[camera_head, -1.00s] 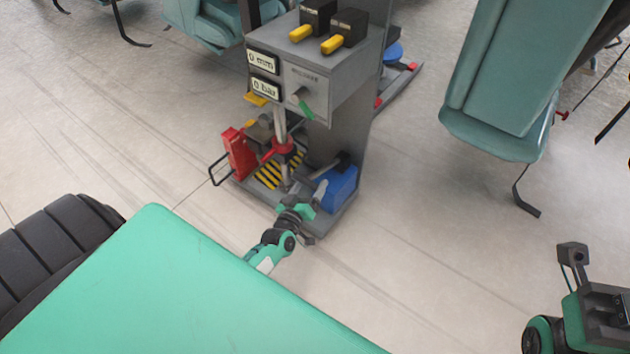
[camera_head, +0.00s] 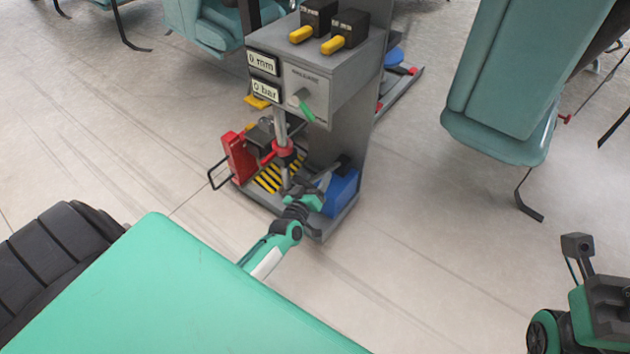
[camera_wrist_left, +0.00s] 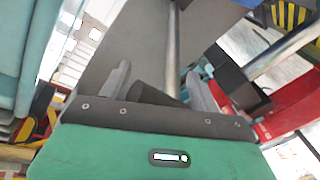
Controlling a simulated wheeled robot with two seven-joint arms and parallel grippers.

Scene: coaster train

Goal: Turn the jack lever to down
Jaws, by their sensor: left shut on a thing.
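The jack lever (camera_head: 326,180) is a thin metal rod that slopes down to the left from a dark pivot beside a blue box at the foot of a grey machine. My left gripper (camera_head: 308,197) is at the rod's lower end. In the left wrist view, its two fingers (camera_wrist_left: 158,92) are shut around the lever's dark grip (camera_wrist_left: 150,95), and the metal rod (camera_wrist_left: 173,45) runs upward from it. The grip is hidden in the head view. Part of my right arm's end (camera_head: 580,247) shows at the lower right, but its jaw opening is unclear.
Teal seats (camera_head: 500,90) stand right; floor between is clear.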

